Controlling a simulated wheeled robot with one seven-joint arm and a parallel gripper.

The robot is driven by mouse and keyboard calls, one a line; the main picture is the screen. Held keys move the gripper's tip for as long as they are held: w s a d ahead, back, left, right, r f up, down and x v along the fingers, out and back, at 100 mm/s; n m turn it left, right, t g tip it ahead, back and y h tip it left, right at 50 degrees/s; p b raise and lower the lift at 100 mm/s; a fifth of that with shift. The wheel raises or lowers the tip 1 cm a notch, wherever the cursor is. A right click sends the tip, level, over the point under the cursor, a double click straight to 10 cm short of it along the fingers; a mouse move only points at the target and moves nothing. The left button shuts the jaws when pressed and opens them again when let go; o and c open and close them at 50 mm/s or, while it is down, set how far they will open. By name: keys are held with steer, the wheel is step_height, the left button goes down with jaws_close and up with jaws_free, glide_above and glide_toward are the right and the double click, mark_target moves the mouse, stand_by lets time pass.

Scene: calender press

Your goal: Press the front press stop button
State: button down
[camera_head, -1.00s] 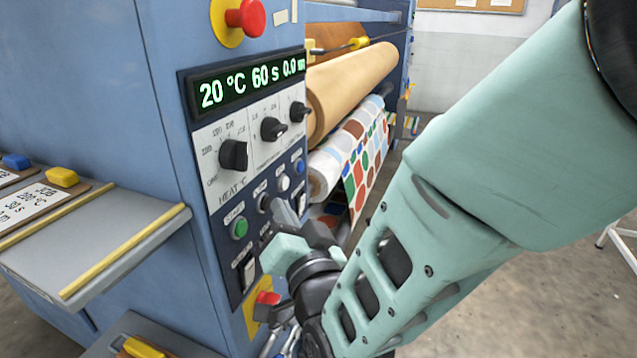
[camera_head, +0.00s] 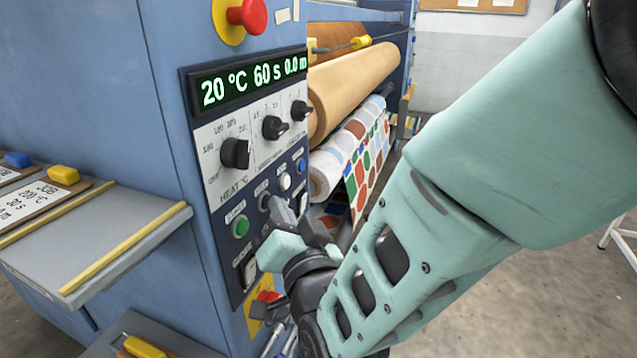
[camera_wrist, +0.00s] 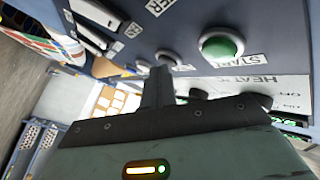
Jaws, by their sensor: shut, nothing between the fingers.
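The press's control panel (camera_head: 225,262) is on the narrow blue face of the machine in the head view. A green START button (camera_head: 241,226) sits low on it, and it is large in the wrist view (camera_wrist: 220,45). Beside it is a dark round button (camera_head: 264,200), probably the stop button; its label is too small to read. It shows partly in the wrist view (camera_wrist: 168,57), just behind my fingertips. My gripper (camera_head: 281,208) is shut and empty, with its tips close in front of this button (camera_wrist: 158,72). I cannot tell whether they touch.
A white button (camera_head: 285,181), a blue button (camera_head: 300,166) and black knobs (camera_head: 235,153) are nearby. Red emergency buttons on yellow plates are above (camera_head: 250,15) and below (camera_head: 268,296). A grey shelf (camera_head: 125,225) juts out at left. Fabric rolls (camera_head: 350,90) lie behind the panel.

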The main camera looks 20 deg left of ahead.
steer(key=shift+s+d+b, duration=0.1)
steer(key=shift+d+b, duration=0.2)
steer(key=shift+d, duration=0.5)
steer(key=shift+d, duration=0.1)
steer(key=shift+s+d+b, duration=0.2)
steer(key=shift+d+b, duration=0.55)
steer(key=shift+d, duration=1.65)
